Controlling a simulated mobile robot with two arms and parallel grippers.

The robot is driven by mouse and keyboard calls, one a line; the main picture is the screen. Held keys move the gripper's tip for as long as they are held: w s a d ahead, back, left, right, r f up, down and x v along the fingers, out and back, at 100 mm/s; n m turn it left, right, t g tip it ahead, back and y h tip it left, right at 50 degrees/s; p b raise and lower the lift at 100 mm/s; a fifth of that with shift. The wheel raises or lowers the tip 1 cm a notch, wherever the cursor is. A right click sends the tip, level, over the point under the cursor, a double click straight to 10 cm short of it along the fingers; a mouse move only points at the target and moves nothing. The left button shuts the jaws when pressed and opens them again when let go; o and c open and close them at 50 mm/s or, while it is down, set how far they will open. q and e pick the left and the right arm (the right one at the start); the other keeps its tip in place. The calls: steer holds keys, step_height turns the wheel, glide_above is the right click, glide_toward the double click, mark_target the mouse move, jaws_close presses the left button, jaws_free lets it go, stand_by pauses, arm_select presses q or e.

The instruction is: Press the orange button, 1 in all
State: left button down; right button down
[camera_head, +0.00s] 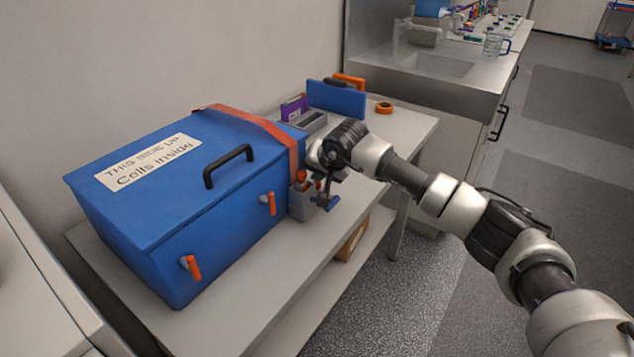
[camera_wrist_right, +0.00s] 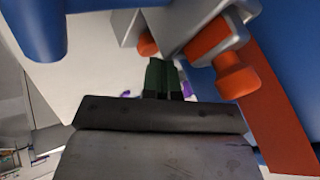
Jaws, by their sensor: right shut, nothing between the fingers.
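A small orange part (camera_head: 301,175) shows at the top of a grey holder (camera_head: 302,205), beside the right end of the blue box. I cannot tell for certain whether it is the orange button. My right gripper (camera_head: 322,186) is at this holder, pointing down, and partly hides it. In the right wrist view its dark green fingers (camera_wrist_right: 160,80) are together and empty. A rounded orange piece (camera_wrist_right: 148,44) shows just beyond their tips; I cannot tell whether they touch. My left gripper is not in view.
The blue box (camera_head: 215,215) with orange latches (camera_head: 192,267) and a red strap (camera_head: 293,150) fills the left of the grey table (camera_head: 330,235). Behind my gripper stand a purple item (camera_head: 294,107), a blue panel (camera_head: 338,100) and an orange tape roll (camera_head: 384,107).

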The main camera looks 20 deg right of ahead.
stand_by(0.4)
steer(key=shift+r+p, duration=0.45)
steer(key=shift+r, duration=0.4)
steer(key=shift+r+p, duration=1.3)
steer(key=shift+r, duration=1.25)
steer(key=shift+f, duration=0.1)
